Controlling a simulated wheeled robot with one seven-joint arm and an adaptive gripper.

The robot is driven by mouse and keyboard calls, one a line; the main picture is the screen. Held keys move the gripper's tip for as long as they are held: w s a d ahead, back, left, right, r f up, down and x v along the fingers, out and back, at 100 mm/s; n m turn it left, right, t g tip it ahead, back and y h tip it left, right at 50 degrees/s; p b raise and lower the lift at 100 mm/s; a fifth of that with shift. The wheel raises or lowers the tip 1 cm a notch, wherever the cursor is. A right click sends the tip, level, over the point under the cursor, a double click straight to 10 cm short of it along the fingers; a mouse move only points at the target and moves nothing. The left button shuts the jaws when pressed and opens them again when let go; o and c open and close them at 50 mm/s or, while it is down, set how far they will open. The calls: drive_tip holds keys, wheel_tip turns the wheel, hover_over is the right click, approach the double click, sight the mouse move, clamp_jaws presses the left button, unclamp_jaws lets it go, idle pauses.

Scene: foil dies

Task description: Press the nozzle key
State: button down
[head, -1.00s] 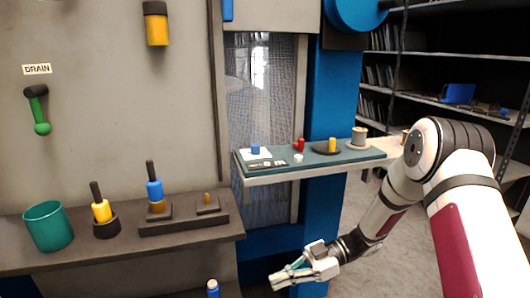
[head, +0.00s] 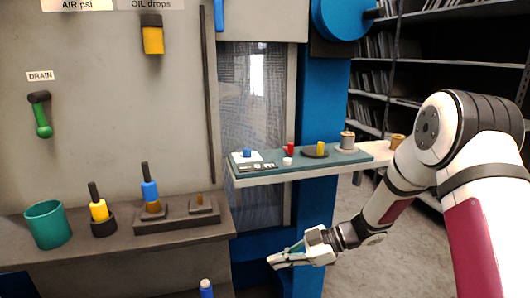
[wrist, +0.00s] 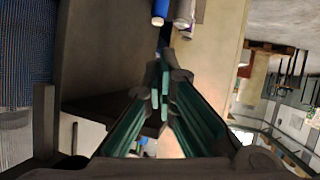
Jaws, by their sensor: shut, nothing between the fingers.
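A dark strip with small pale keys (head: 256,167) lies at the front of the teal-topped shelf (head: 270,176) in the head view. Its markings are too small to read, so I cannot tell which key, if any, is the nozzle key. My gripper (head: 273,261) is shut and empty, below and in front of the shelf, apart from it. In the wrist view my gripper's teal fingers (wrist: 161,92) meet at their tips with nothing between them. The key strip is not recognisable in the wrist view.
The shelf also bears a blue piece (head: 247,153), a red piece (head: 290,149), a yellow piece on a dark dish (head: 320,148) and a spool (head: 347,141). A dark ledge (head: 120,246) at left holds a green cup (head: 48,226) and coloured tools. A blue-capped bottle (head: 206,288) stands low.

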drive_tip(key=w+d+r+m+t+h, duration=0.5)
drive_tip(key=w+d+r+t+h, duration=0.3)
drive_tip(key=r, duration=0.4)
drive_tip(key=s+d+r+m+t+h, duration=0.2)
drive_tip(key=s+d+r+m+h, duration=0.35)
drive_tip(key=d+r, duration=0.4)
drive_tip(key=s+d+m+g+h, duration=0.2)
drive_tip(key=s+d+m, duration=0.1)
drive_tip(key=s, duration=0.7)
drive_tip(key=s+d+m+g+h, duration=0.1)
drive_tip(key=s+d+m+g, duration=0.25)
drive_tip(key=s, duration=0.55)
drive_tip(key=s+a+f+m+g+y, duration=0.15)
drive_tip(key=s+a, duration=0.35)
drive_tip(key=s, duration=0.7)
drive_tip(key=s+a+f+m+g+y, duration=0.1)
drive_tip(key=s+a+f+g+y, duration=0.2)
drive_tip(key=s, duration=0.8)
wheel_tip(320, 180, up, 28)
drive_tip(key=t+p, duration=0.3)
drive_tip(key=p, duration=2.2)
drive_tip(key=shift+w+a+r+t+h, duration=0.2)
drive_tip(key=shift+w+t+h, duration=0.1)
drive_tip(key=shift+t+h, duration=0.1)
